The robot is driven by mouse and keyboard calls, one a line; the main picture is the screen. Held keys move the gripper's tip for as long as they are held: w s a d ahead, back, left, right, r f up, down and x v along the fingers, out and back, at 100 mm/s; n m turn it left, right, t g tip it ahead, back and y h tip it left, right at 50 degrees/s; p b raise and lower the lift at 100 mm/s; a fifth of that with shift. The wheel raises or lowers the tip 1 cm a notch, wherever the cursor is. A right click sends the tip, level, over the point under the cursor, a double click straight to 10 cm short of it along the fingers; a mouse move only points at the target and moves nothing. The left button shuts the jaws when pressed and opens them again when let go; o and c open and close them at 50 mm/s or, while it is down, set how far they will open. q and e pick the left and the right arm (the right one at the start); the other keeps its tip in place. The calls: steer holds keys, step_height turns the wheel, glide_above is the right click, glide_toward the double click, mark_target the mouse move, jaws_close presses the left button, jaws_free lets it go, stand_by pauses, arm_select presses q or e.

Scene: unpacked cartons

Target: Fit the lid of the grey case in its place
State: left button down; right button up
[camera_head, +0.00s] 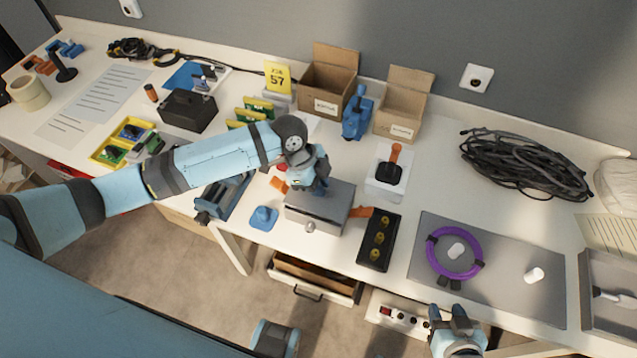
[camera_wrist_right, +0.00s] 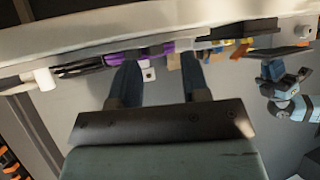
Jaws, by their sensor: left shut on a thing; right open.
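The grey case (camera_head: 322,223) stands near the front edge of the table in the head view, with a round knob on its front. Its flat grey lid (camera_head: 338,193) lies over its top; I cannot tell whether it is fully seated. My left gripper (camera_head: 317,187) is above the lid's back left part, pointing down and shut, seemingly on the lid; its own arm partly hides the grip. My right gripper (camera_head: 457,315) is open and empty, off the table's front edge, below the purple ring. Its two fingers (camera_wrist_right: 160,82) show apart in the right wrist view.
Close to the case are a blue piece (camera_head: 264,217), a blue vice-like tool (camera_head: 224,197) and a black tray with yellow parts (camera_head: 373,255). A purple ring (camera_head: 431,253) lies on a grey mat (camera_head: 510,252). An open drawer (camera_head: 312,281) juts out below.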

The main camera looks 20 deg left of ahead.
arm_select(q)
steer(key=shift+f+b, duration=0.3)
steer(key=shift+f, duration=0.65)
steer(key=c, duration=1.1)
jaws_free()
steer(key=shift+o, duration=0.2)
steer(key=shift+a+r, duration=0.15)
steer(key=shift+r, duration=0.1)
steer(key=v, duration=1.3)
steer(key=shift+r, duration=0.1)
